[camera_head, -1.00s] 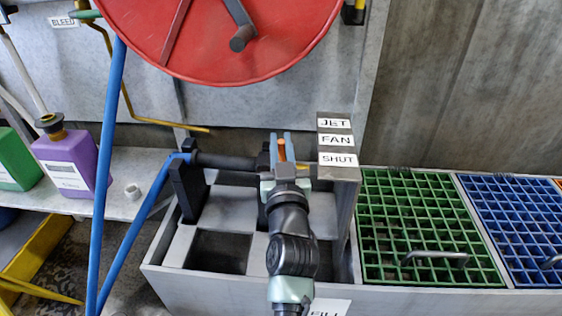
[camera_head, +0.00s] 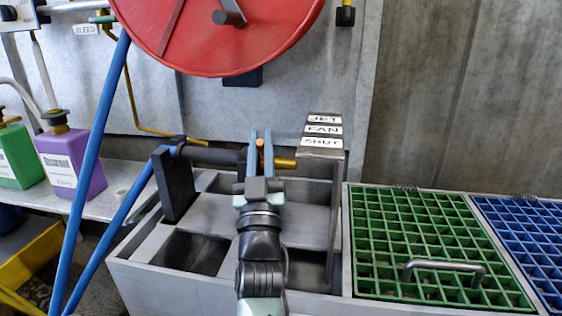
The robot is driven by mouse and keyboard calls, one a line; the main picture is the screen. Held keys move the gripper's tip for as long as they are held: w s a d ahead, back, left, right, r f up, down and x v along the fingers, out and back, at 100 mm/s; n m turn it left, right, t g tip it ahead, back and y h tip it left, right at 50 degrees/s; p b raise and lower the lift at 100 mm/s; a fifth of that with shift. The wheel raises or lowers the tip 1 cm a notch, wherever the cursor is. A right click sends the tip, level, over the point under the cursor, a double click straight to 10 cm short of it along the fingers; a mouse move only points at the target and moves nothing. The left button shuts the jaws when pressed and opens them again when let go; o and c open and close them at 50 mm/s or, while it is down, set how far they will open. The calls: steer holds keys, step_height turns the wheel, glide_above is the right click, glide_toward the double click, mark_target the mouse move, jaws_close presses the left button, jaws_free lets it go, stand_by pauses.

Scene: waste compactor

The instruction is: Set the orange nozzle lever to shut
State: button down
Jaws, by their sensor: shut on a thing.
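The orange nozzle lever (camera_head: 261,143) stands between the two blue-grey fingers of my gripper (camera_head: 261,150), and the gripper is shut on it. Only a small strip of the lever shows; the fingers hide the rest. The dark nozzle body (camera_head: 210,155) lies sideways on a black bracket (camera_head: 174,184), and its brass tip (camera_head: 285,163) points right. The label block (camera_head: 322,130) to the right of the gripper reads JET at the top, FAN in the middle and SHUT at the bottom. The lever looks close to upright, about level with the SHUT label in the picture.
A red hose reel (camera_head: 215,35) hangs above. A blue hose (camera_head: 100,160) runs down on the left. A purple bottle (camera_head: 72,158) and a green bottle (camera_head: 17,155) stand on the left shelf. Green (camera_head: 430,240) and blue (camera_head: 530,235) grates lie to the right.

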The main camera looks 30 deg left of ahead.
steer(key=shift+s+f+t+b, duration=0.15)
steer(key=shift+f+t+b, duration=0.25)
steer(key=shift+b, duration=0.5)
steer(key=shift+r, duration=0.15)
steer(key=shift+y, duration=0.4)
steer(key=c, duration=0.8)
jaws_free()
steer(key=shift+c, duration=0.2)
steer(key=shift+s, duration=0.1)
steer(key=p+v, duration=0.3)
steer(key=v, duration=0.4)
steer(key=shift+s, duration=0.15)
steer(key=shift+d, duration=0.1)
